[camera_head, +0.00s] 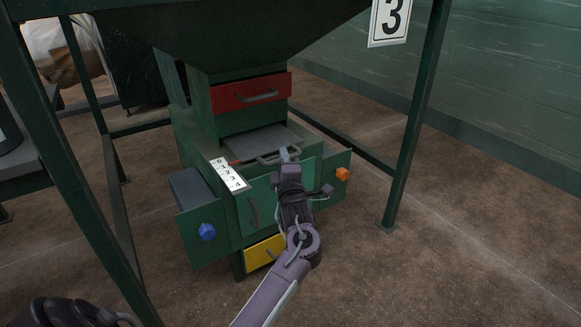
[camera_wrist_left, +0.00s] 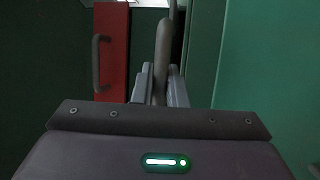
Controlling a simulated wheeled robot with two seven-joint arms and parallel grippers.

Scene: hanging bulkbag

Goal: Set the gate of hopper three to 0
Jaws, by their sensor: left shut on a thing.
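Hopper three (camera_head: 235,35) is dark green and bears a white sign with a black 3 (camera_head: 390,20). Its gate is a flat grey plate (camera_head: 258,140) with a bar handle (camera_head: 266,160) at its front, partly pulled out below the red panel. A white number scale (camera_head: 228,175) stands beside it, with 4 at the near end. A small red mark shows near the scale's far part; its exact reading is unclear. My left gripper (camera_head: 288,154) is shut on the gate handle, which stands between its fingers in the left wrist view (camera_wrist_left: 162,60). My right gripper is not in view.
A red panel with a handle (camera_head: 250,93) is above the gate. A yellow drawer (camera_head: 264,252), a blue knob (camera_head: 207,231) and an orange knob (camera_head: 342,174) are around the lower box. Green frame legs (camera_head: 414,120) stand on both sides. The floor at right is clear.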

